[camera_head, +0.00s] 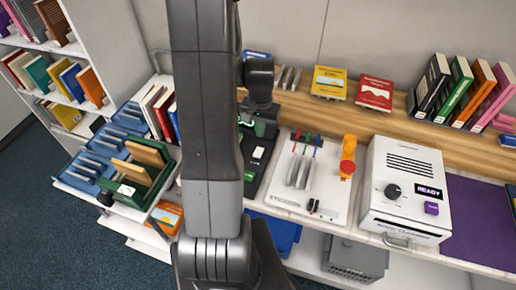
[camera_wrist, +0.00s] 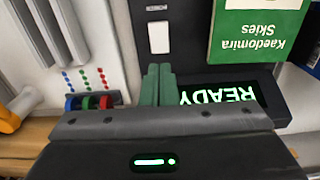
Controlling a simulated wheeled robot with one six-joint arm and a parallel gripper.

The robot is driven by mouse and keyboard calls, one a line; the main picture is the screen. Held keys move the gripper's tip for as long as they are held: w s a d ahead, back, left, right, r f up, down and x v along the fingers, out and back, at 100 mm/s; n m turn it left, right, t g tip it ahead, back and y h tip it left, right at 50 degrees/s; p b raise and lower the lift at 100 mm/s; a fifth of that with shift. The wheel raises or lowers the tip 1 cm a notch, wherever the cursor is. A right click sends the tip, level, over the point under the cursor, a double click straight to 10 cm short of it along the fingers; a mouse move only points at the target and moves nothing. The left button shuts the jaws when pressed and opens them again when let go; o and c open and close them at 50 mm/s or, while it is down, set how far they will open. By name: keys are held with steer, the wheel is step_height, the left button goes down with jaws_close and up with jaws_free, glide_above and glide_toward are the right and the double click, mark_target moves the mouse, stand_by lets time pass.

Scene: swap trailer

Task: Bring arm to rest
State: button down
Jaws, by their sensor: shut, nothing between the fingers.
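My arm stands upright across the middle of the head view, folded, with its wrist (camera_head: 259,78) above the back of the counter. My gripper (camera_wrist: 158,72) shows in the wrist view as two dark green fingers pressed together, with nothing between them. The fingers are over a black device with a lit READY display (camera_wrist: 222,94). In the head view this device (camera_head: 258,152) is partly hidden behind my arm. I cannot tell how far the fingertips are above it.
A green book (camera_wrist: 258,30) lies beside the display. A white panel (camera_head: 325,195) with coloured cables and a white READY machine (camera_head: 408,185) stand to the right. Books line the back ledge. A cart with blue trays (camera_head: 88,168) and a bookshelf (camera_head: 112,50) stand left; carpet (camera_head: 40,215) is clear.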

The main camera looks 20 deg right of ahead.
mark_target(260, 149)
steer(key=shift+f, duration=0.1)
stand_by(0.3)
step_height(260, 149, down, 7)
steer(key=b, duration=0.5)
steer(key=shift+r, duration=0.2)
steer(key=shift+r, duration=0.15)
